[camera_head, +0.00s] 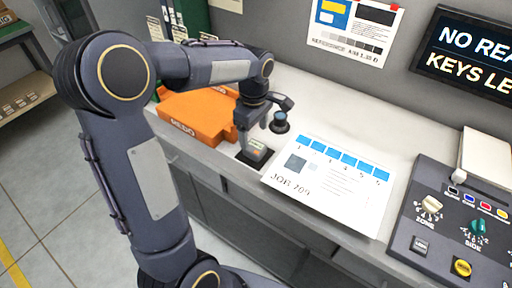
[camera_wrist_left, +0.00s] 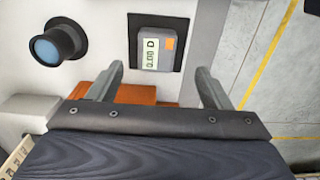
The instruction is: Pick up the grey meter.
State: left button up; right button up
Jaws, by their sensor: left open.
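The grey meter (camera_head: 256,149) is a small block with a pale display, lying on a black pad on the light counter. In the left wrist view the meter (camera_wrist_left: 152,48) shows its display reading and an orange patch, with the black pad (camera_wrist_left: 176,64) around it. My left gripper (camera_head: 251,138) points down over the counter, close to the meter, partly covering it in the head view. In the left wrist view its open fingers (camera_wrist_left: 160,70) are spread wider than the meter, which appears beyond the fingertips. Nothing is between the fingers. My right gripper is not in view.
An orange case (camera_head: 195,117) lies left of the meter. A white job sheet (camera_head: 325,187) with blue squares lies right of it. A dark round piece with a blue face (camera_wrist_left: 58,44) is beside the meter. A control panel (camera_head: 452,222) with knobs stands at the right.

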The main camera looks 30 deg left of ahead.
aim_at(255, 146)
pick_arm(q)
jog(key=f, duration=0.5)
jog(key=f+p, duration=0.1)
jog(key=f, duration=0.1)
jog(key=shift+w+f, duration=0.15)
jog(key=shift+w, duration=0.1)
jog(key=shift+c, duration=0.2)
jog(key=c, duration=1.1)
